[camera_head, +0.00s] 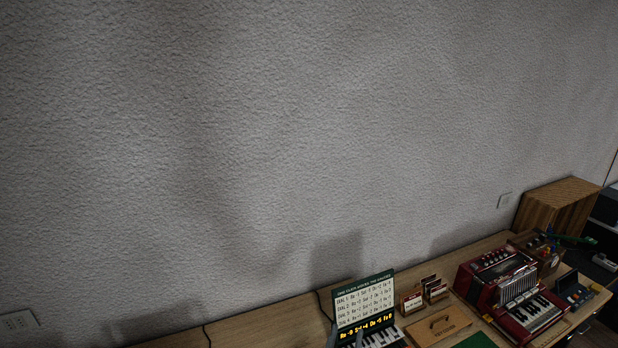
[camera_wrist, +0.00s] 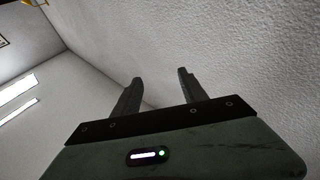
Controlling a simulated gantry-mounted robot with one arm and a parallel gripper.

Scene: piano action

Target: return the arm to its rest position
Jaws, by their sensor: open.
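My gripper (camera_wrist: 158,84) is in the wrist view, with its two dark fingers spread apart and nothing between them. Behind the fingers there are only pale textured wall and ceiling surfaces, and no object is near the fingertips. In the head view I cannot clearly make out my gripper; a small grey shape shows at the bottom edge, in front of the chart, and I cannot tell what it is.
A wooden desk (camera_head: 262,325) runs along the wall (camera_head: 300,130). On it stand a chart with a lit display (camera_head: 365,305), a small keyboard (camera_head: 388,341), small boxes (camera_head: 411,303), a wooden board (camera_head: 438,325), a red accordion (camera_head: 510,291) and a wooden cabinet (camera_head: 556,206).

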